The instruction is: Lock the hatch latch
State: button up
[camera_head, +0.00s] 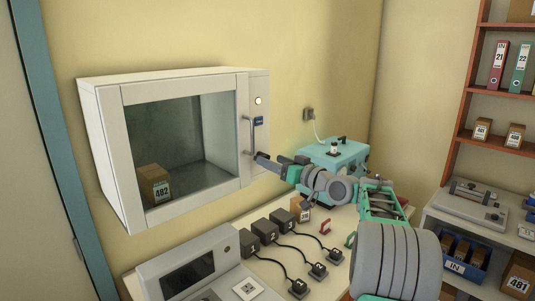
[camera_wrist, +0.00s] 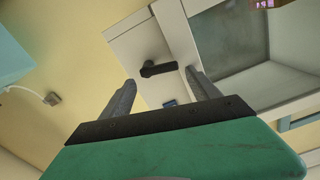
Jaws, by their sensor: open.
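The incubator (camera_head: 112,150) is a white wall cabinet with a glass-fronted hatch (camera_head: 243,130) that looks closed. The hatch has an upright bar handle (camera_head: 251,134) on its right edge. The latch is a dark lever (camera_wrist: 160,69) on the pale front panel, lying roughly crosswise in the wrist view. My gripper (camera_wrist: 160,76) is open, with its two grey fingers apart and the lever showing between and beyond the tips. Nothing is held. Contact cannot be told.
A box marked 482 (camera_head: 154,185) stands inside the incubator. Below, a bench (camera_head: 320,228) carries several dark numbered blocks with cables, a teal device (camera_head: 335,157) and a grey instrument (camera_head: 190,270). Shelves (camera_head: 490,145) stand at the right.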

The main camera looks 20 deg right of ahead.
jog(key=x, duration=0.3)
jog(key=shift+w+p, duration=0.15)
jog(key=shift+p, duration=0.25)
jog(key=shift+c, duration=0.3)
